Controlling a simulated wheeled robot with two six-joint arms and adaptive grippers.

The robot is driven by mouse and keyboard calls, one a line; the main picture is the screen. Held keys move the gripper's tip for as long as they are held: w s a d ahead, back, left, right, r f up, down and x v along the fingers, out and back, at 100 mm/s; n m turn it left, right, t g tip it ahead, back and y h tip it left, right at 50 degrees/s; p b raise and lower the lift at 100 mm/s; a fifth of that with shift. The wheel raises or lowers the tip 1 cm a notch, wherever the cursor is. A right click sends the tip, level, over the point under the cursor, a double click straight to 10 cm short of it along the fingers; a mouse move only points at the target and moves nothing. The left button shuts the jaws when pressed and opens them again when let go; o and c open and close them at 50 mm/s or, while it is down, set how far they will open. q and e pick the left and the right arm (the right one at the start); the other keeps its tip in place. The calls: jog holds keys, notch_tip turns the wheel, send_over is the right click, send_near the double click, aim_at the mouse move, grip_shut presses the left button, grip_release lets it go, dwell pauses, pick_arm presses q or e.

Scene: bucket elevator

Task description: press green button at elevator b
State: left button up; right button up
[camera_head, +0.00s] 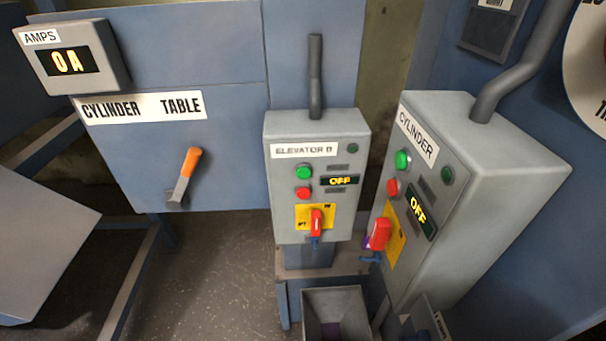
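The elevator B control box (289,223) is a grey upright box in the middle, labelled "ELEVATOR B". Its green button (304,172) is at the upper left of the panel, above a red button (303,193). A display (340,181) beside them reads "OFF". A dark green round lamp (353,148) sits at the upper right. A red rotary switch (317,222) points up on a yellow plate below. Neither of my grippers is in view.
A "CYLINDER" box (500,190) with its own green button (403,160) and "OFF" display stands close at right. At left are an orange-handled lever (188,168) and an "AMPS" meter (70,58) reading 0A. An open grey bucket (317,297) is below. Space before the elevator panel looks clear.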

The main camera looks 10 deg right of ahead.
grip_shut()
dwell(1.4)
